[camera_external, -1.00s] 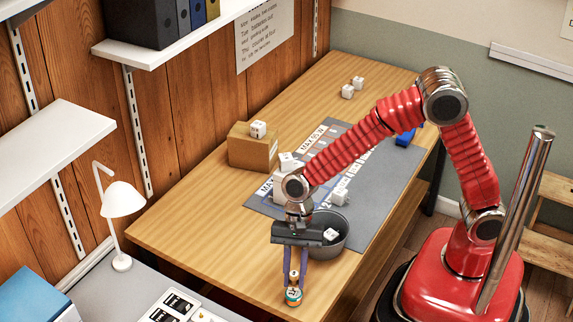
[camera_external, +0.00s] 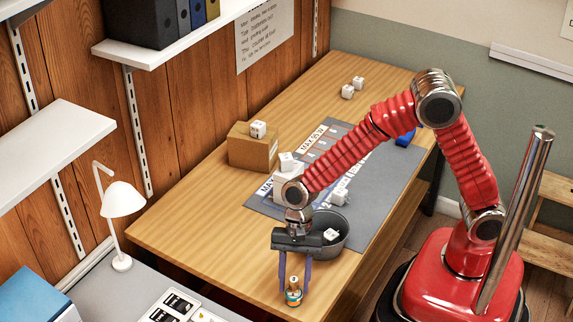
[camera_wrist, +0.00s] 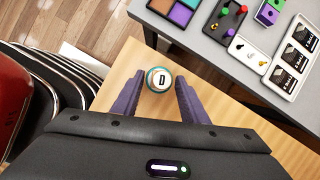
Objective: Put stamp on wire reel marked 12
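A small upright piece (camera_external: 293,283), pale and tan above, stands between my fingers at the table's near end. Below it is a round teal-and-orange part (camera_external: 294,299). I cannot tell whether this is the stamp alone or the stamp on a wire reel. From above, in the wrist view, a round white top marked "D" (camera_wrist: 158,79) with a teal rim shows; no "12" is readable. My gripper (camera_external: 295,286) points down with its fingers apart, one on each side. In the wrist view, gaps show between the top and both purple fingers.
A grey bowl (camera_external: 344,240) holding a white cube stands just behind my gripper. A grey printed mat (camera_external: 381,203) carries white cubes. A cardboard box (camera_external: 250,153) with a cube on top stands at the left. A grey side desk (camera_wrist: 215,58) holds trays.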

